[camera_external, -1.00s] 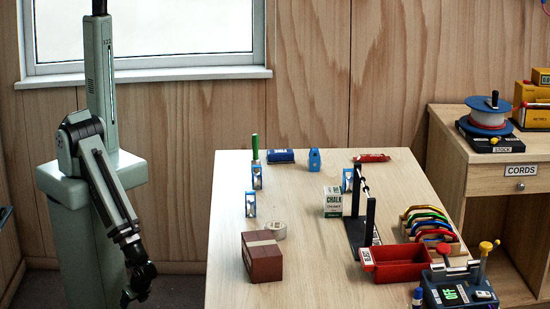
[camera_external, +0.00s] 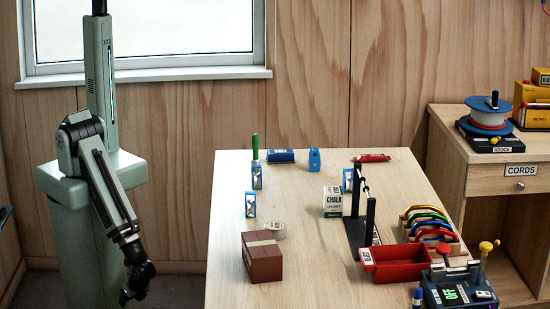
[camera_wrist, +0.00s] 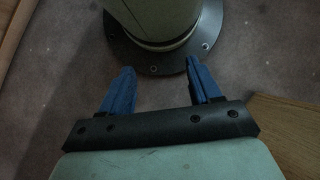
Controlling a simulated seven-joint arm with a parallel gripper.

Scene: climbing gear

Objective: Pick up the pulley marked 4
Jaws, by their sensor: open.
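Several small blue pulleys with pale faces stand on the wooden table (camera_external: 300,220). One pulley (camera_external: 257,177) is at the left back, one (camera_external: 250,205) stands nearer on the left side, and one (camera_external: 347,180) is partly hidden behind the chalk box and rack. A blue block-shaped thing (camera_external: 314,160) at the back may be another pulley. Their numbers are too small to read, so I cannot tell which is marked 4. My gripper (camera_external: 131,296) hangs left of the table, away from all of them. In the wrist view its blue fingers (camera_wrist: 160,90) are apart with nothing between them.
A brown box (camera_external: 262,262) and a tape roll (camera_external: 273,230) are at the table's left front. A chalk box (camera_external: 333,205), black rack (camera_external: 370,222), red tray (camera_external: 398,267) and coloured carabiners (camera_external: 428,228) occupy the right. The middle front is clear.

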